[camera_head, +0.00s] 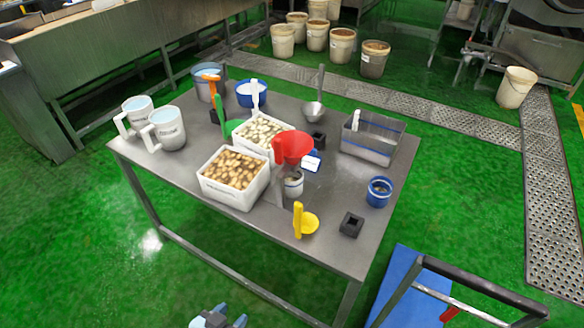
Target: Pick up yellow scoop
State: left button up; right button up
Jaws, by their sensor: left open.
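The yellow scoop (308,222) stands near the front edge of the grey metal table, towards its right end. Its upright handle is on the left and its round bowl on the right. My left gripper (219,316) shows only in part at the bottom edge of the picture, with light-blue fingertips. It is open and apart from the table, well below and left of the scoop in the picture. My right gripper is not in view.
A blue-rimmed cup (379,192) and a metal pan (370,144) are further right. Two white jugs (167,129) stand left.

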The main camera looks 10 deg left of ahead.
aim_at(305, 224)
jog(key=k+l+u, duration=0.15)
jog(key=l+u, duration=0.2)
jog(key=j, duration=1.2)
jog(key=i+j+z, duration=0.5)
jog(key=i+j, duration=0.45)
jog(key=j, duration=0.15)
jog(key=l+z, duration=0.1)
jog(key=z, duration=0.9)
jog(key=i+j, duration=0.05)
